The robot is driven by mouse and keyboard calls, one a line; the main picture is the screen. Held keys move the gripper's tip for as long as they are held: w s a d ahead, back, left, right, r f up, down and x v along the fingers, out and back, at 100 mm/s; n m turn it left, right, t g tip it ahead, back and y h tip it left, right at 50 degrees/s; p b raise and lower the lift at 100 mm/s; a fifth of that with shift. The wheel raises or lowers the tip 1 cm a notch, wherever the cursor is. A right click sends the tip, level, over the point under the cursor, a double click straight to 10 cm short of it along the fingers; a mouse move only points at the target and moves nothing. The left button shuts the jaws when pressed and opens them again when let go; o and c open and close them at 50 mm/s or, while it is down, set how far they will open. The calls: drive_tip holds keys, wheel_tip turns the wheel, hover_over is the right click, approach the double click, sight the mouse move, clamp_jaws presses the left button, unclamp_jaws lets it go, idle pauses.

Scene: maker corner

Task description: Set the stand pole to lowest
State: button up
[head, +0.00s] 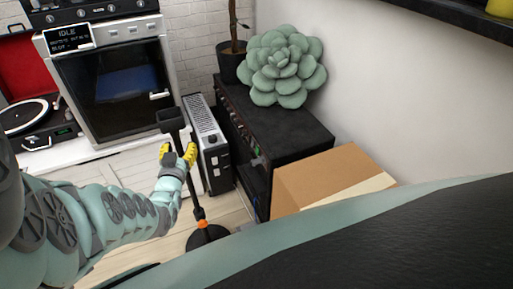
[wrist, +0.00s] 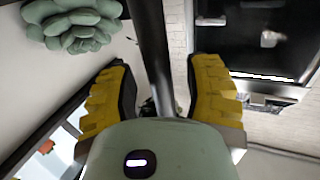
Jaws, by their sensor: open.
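The stand has a thin black pole, a black rectangular head (head: 172,119) at its top, an orange collar (head: 202,224) low down and a round black base (head: 207,238) on the floor. My gripper (head: 179,154) is at the upper part of the pole, below the head. In the wrist view the pole (wrist: 152,50) runs between the two yellow fingers of my gripper (wrist: 165,88), with a gap visible on both sides. The fingers are open. The lower part of the pole near my gripper is partly hidden by my wrist.
A slim heater-like unit (head: 208,140) stands just right of the pole. Behind it are a black cabinet (head: 290,125) bearing a green succulent (head: 284,66), and a cardboard box (head: 322,180). An oven (head: 113,75) and a turntable (head: 30,118) are at left. Some wood floor is clear around the base.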

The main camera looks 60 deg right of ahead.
drive_tip(key=shift+s+a+f, duration=0.15)
drive_tip(key=shift+a+f, duration=0.2)
drive_tip(key=shift+a, duration=0.35)
drive_tip(key=shift+s+a, duration=0.25)
drive_tip(key=shift+a, duration=0.1)
drive_tip(key=shift+s+a+r, duration=0.25)
drive_tip(key=shift+s+r, duration=0.15)
drive_tip(key=shift+s, duration=0.1)
drive_tip(key=v, duration=0.8)
drive_tip(key=shift+a, duration=0.3)
drive_tip(key=shift+s, duration=0.15)
